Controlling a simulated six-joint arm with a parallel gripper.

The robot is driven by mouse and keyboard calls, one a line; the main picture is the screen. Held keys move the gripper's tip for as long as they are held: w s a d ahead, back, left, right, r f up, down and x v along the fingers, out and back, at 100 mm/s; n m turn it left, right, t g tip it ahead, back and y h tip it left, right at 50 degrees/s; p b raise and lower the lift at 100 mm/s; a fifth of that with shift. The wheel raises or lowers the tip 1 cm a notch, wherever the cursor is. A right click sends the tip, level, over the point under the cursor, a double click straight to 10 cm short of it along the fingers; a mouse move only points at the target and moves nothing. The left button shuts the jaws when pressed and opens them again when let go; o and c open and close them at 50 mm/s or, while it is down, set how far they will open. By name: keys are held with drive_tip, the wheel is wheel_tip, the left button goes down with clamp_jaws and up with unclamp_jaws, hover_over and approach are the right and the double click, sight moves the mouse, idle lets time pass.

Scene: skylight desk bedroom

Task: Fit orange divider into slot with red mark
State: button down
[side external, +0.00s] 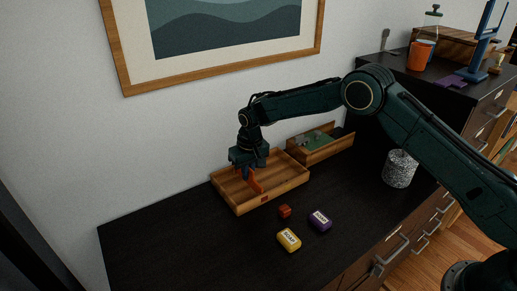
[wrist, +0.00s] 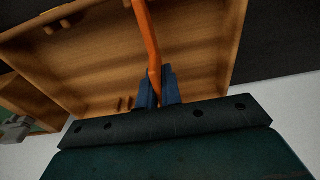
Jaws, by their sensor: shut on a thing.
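The orange divider (side external: 256,184) is held in my gripper (side external: 248,174), inside the outline of the wooden tray (side external: 228,197). My gripper's blue fingers are shut on one end of it. The red mark (side external: 264,199) shows on the tray's front wall, near the divider's front end. In the wrist view the divider (wrist: 150,42) runs from the fingers (wrist: 158,92) across the tray's interior (wrist: 95,60). Small wooden slot ribs (wrist: 126,103) stand left of the fingers. I cannot tell whether the divider's ends sit in a slot; the red mark is not visible in the wrist view.
A second wooden box (side external: 325,148) with green contents stands behind right of the tray. A red cube (side external: 285,211), yellow box (side external: 289,239) and purple box (side external: 320,220) lie in front. A speckled cup (side external: 400,168) stands at right. The desk's left front is clear.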

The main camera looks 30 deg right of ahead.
sight(251, 169)
drive_tip(key=shift+f, duration=0.3)
drive_tip(key=c, duration=1.5)
unclamp_jaws()
drive_tip(key=shift+r, duration=0.15)
wheel_tip(251, 169, up, 13)
drive_tip(key=s, duration=0.1)
drive_tip(key=shift+s+r, duration=0.2)
drive_tip(key=shift+s, duration=0.15)
